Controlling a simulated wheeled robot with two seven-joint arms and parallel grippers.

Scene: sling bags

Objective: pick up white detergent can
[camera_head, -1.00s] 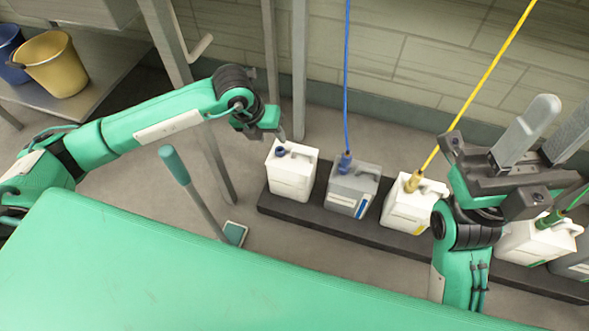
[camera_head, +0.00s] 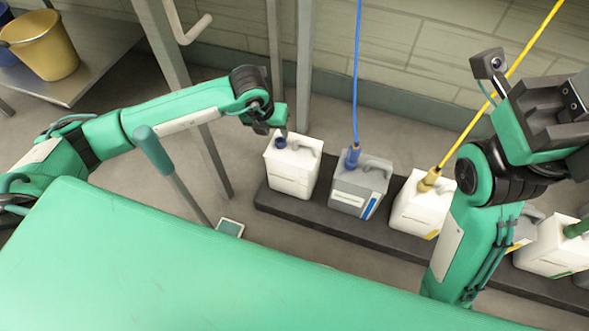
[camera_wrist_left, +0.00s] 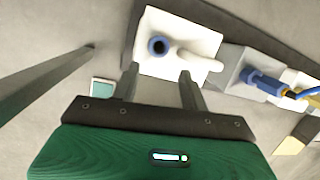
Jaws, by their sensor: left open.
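A white detergent can (camera_head: 291,170) with a dark blue cap and moulded handle stands upright at the left end of a dark low platform. My left gripper (camera_head: 270,124) is at its upper left edge in the head view. In the left wrist view, the white can (camera_wrist_left: 192,32) lies just past the open fingertips (camera_wrist_left: 159,74), its blue cap and handle facing the camera. The fingers are apart with nothing between them; contact with the can cannot be told. My right gripper (camera_head: 520,85) is raised at the right, above other cans; its fingertips are not clear.
A grey can (camera_head: 361,188) with a blue hose stands right of the white can, then a white can (camera_head: 420,205) with a yellow hose. The dark platform (camera_head: 300,222) runs under them. A metal post (camera_head: 303,70) stands behind. A green surface (camera_head: 150,260) fills the foreground.

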